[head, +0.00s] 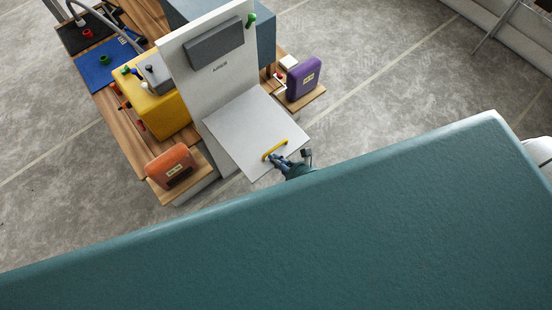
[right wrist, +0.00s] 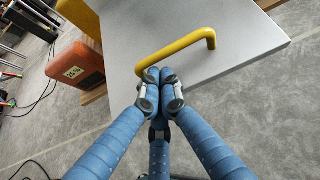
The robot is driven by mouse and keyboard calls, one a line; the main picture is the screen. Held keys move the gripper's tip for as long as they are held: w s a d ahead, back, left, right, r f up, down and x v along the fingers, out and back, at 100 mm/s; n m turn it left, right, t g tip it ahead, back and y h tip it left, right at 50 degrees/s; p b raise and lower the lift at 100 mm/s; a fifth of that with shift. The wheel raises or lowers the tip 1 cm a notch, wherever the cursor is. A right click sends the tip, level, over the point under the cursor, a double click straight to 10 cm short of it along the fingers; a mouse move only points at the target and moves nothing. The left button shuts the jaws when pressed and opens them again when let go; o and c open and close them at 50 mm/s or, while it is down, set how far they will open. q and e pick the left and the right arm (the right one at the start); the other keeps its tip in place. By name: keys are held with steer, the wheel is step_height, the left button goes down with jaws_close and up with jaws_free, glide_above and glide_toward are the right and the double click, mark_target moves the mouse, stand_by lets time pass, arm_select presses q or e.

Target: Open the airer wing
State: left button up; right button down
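The airer wing seems to be the light grey flat panel (head: 243,122) that sticks out from the foot of the tall white upright board (head: 190,55). It has a yellow bar handle (head: 275,148) near its outer edge. The right wrist view shows the handle (right wrist: 180,48) close up on the panel (right wrist: 235,22). My right gripper (head: 277,159) is at the handle's near end. In the right wrist view, its blue fingers (right wrist: 160,76) come together just in front of the handle, with no bar visible between them. Contact with the handle is unclear. My left gripper is not in view.
An orange box (head: 170,166) stands on a wooden shelf left of the panel, and a purple box (head: 303,79) on one to its right. A yellow block (head: 153,106) stands behind. A large teal surface (head: 330,235) fills the foreground. Grey floor is clear at right.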

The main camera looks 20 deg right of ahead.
steer(key=shift+w+r+p, duration=0.1)
steer(key=shift+r+p, duration=0.55)
steer(key=shift+r, duration=0.3)
steer(key=shift+r, duration=0.15)
